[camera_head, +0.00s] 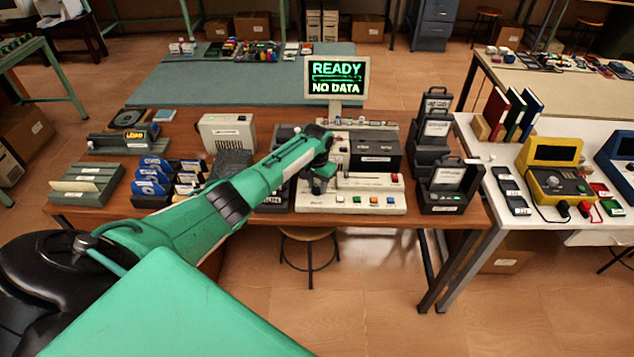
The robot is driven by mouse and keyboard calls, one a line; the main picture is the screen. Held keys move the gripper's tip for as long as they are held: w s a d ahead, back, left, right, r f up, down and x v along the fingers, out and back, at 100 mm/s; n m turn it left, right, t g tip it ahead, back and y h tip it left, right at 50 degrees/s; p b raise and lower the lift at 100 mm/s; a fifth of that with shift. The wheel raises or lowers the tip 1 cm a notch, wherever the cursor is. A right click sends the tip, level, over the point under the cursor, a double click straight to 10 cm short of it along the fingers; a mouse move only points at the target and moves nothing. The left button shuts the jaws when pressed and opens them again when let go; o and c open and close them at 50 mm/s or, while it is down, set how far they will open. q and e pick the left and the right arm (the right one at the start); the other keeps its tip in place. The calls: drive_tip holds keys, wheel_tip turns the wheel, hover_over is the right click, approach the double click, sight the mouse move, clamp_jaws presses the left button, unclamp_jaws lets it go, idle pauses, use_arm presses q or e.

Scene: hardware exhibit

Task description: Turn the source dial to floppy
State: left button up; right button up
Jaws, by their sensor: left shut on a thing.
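My right gripper is not in view.
Blue floppy disks (150,178) stand in holders at the left of the table. A black box (375,152) sits just behind the console, and black open cases (447,183) stand to its right. A white table (515,205) with a yellow device (550,152) adjoins at the right.

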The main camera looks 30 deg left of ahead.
sight(317, 187)
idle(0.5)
use_arm(q)
drive_tip(key=o, duration=1)
wheel_tip(317, 187, up, 14)
drive_tip(key=b, duration=0.2)
drive_tip(key=shift+b, duration=0.3)
drive_tip(key=shift+f, duration=0.1)
